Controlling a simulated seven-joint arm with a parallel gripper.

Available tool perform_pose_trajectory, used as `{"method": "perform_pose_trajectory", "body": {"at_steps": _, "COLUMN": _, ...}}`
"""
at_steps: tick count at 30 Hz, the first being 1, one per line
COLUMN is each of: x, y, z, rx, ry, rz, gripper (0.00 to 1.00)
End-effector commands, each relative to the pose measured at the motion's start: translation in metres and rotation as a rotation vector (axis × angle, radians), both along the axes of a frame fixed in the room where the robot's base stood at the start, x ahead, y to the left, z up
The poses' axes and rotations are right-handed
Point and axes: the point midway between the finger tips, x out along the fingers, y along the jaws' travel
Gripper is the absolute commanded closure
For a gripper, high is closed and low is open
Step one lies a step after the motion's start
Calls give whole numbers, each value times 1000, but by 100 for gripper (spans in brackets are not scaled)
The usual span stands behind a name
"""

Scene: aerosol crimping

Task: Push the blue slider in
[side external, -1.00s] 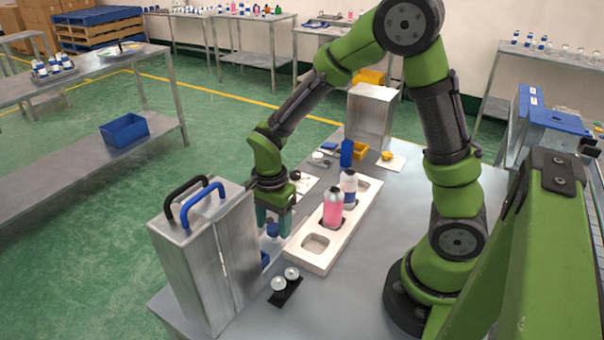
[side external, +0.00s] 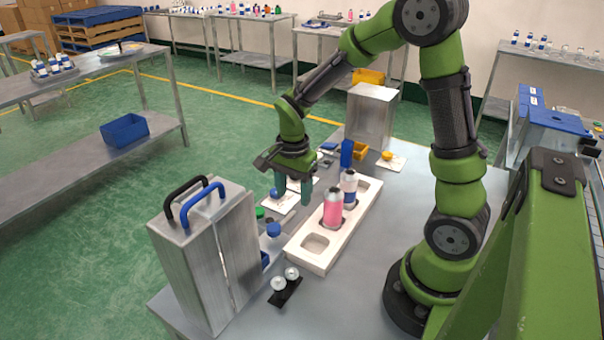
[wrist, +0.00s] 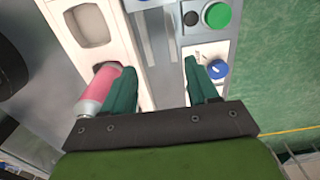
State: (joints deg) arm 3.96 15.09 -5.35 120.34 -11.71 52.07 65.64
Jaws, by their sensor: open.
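My gripper (side external: 294,190) is open and empty, with its teal fingers pointing down above the table, left of the white tray. Both fingers of my gripper also show in the wrist view (wrist: 162,80), spread apart over a grey metal strip. A short blue piece (side external: 273,230) stands between the metal box and the tray, in front of my gripper and apart from it. A lower blue block (side external: 265,258) sits at the right side of the metal box (side external: 207,255), partly hidden by it. I cannot tell for sure which of these is the slider.
The white tray (side external: 300,258) holds a pink bottle (side external: 333,207) and a blue-and-white bottle (side external: 349,188). A green button (wrist: 217,15) and a blue knob (wrist: 217,69) lie right of the fingers. Two small round parts (side external: 285,279) lie in front.

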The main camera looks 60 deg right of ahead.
Motion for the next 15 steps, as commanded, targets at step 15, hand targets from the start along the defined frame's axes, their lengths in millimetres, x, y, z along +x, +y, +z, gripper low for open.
{"method": "perform_pose_trajectory", "body": {"at_steps": 15, "x": 0, "y": 0, "z": 106, "rx": -1, "ry": -6, "rz": -2, "gripper": 41}}
